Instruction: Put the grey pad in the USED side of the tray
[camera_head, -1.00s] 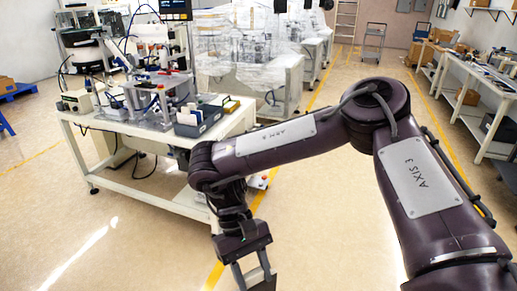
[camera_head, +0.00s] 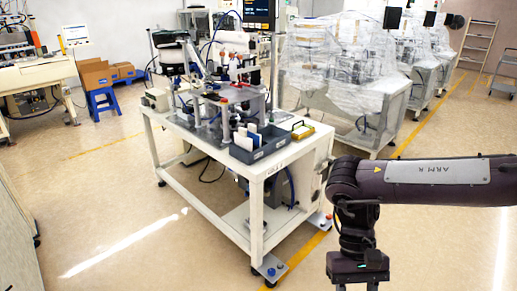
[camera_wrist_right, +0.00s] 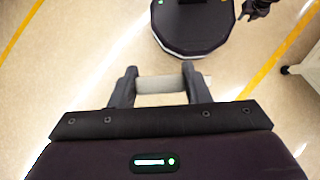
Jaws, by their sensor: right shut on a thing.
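My right gripper (camera_wrist_right: 160,90) is shut on a pale grey pad (camera_wrist_right: 158,84), held crosswise between its two fingers above the floor. In the head view only the top of that gripper (camera_head: 358,270) shows at the bottom edge, with its fingers cut off. A dark blue-grey tray (camera_head: 262,152) with dividers sits on the front right corner of the white bench. White and blue upright pieces stand in it. Its side labels are too small to read. The right gripper is right of the bench and apart from the tray. A small dark shape at the wrist view's top right may be my left gripper (camera_wrist_right: 258,9); its jaws are unclear.
The white bench (camera_head: 215,160) carries a machine (camera_head: 228,98) behind the tray and a yellow-edged item (camera_head: 302,131) beside it. Plastic-wrapped machines (camera_head: 340,65) stand behind. Open floor (camera_head: 120,200) lies left and in front of the bench.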

